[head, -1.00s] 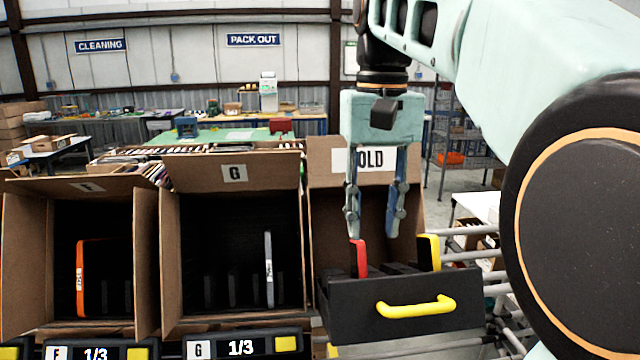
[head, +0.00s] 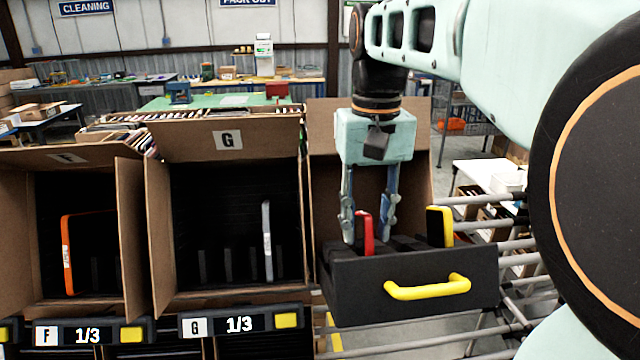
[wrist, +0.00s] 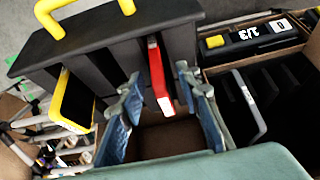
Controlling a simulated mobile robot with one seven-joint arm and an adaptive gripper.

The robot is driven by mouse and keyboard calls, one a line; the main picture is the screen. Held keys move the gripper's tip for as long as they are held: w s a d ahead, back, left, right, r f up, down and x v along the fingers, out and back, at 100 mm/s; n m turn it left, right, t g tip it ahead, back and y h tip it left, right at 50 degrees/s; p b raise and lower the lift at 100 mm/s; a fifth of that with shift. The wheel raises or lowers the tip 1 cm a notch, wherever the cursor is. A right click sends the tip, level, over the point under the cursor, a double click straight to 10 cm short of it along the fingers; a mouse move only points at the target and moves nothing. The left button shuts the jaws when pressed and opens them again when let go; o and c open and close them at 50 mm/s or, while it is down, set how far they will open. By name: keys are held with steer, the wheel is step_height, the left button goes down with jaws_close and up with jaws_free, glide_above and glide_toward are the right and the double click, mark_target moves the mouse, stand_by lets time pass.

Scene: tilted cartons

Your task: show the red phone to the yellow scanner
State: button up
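The red phone (head: 367,233) stands upright in a slot of a black tote (head: 345,293) with a yellow handle, in front of the right carton. My gripper (head: 369,232) points down over the tote. Its fingers are open, one on each side of the phone's upper part. In the wrist view the red phone (wrist: 159,75) lies between the spread fingertips (wrist: 158,88), with gaps showing; I see no grip on it. The phone's lower part is hidden in the tote. I cannot make out a yellow scanner in these frames.
A yellow-edged phone (head: 440,226) stands in the same tote, right of the red one. Carton G (head: 228,141) holds a grey phone (head: 267,241); carton F (head: 67,158) holds an orange one (head: 67,255). The right carton's raised flap (head: 322,130) stands close behind my gripper.

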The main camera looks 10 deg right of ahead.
steer(key=shift+f, duration=0.9)
steer(key=shift+c, duration=0.2)
jaws_close()
steer(key=c, duration=0.7)
jaws_free()
jaws_close()
steer(key=shift+w+r, duration=0.1)
steer(key=shift+r, duration=0.05)
